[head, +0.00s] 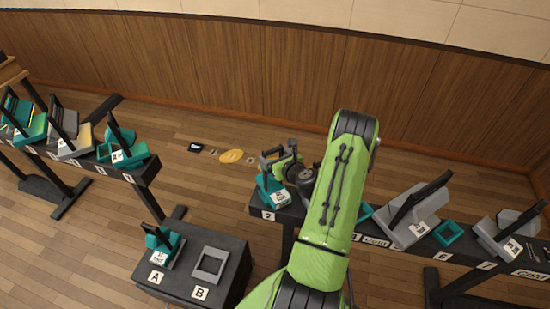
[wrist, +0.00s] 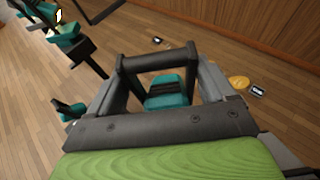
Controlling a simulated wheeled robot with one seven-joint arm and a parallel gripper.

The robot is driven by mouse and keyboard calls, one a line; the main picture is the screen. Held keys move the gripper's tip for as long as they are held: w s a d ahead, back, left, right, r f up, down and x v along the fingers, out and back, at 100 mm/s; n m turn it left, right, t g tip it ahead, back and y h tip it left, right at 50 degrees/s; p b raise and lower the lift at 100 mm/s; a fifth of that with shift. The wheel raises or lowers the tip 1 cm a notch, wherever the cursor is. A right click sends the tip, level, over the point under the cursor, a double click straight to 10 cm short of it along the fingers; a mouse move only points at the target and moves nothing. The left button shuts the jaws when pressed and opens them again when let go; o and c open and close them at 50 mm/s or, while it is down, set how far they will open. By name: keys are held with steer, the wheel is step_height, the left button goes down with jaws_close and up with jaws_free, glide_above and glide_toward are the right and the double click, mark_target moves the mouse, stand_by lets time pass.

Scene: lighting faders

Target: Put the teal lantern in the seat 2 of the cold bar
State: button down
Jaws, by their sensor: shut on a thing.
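The teal lantern (head: 266,188) is at the left end of the dark cold bar (head: 410,252), above the label 2. It looks close to upright. In the wrist view its teal body (wrist: 166,92) shows between my fingers, under a dark bar. My gripper (head: 281,160) is shut on the lantern near its top. The lantern's base and seat 2 are partly hidden, so I cannot tell whether it rests fully in the seat.
A low dark stand (head: 228,243) has another teal lantern (head: 162,246) at A and an empty grey frame (head: 210,265) at B. Grey units and an empty teal frame (head: 447,233) sit along the cold bar's right. Another loaded bar (head: 140,176) stands at left.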

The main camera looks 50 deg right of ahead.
jaws_free()
steer(key=shift+a, duration=0.1)
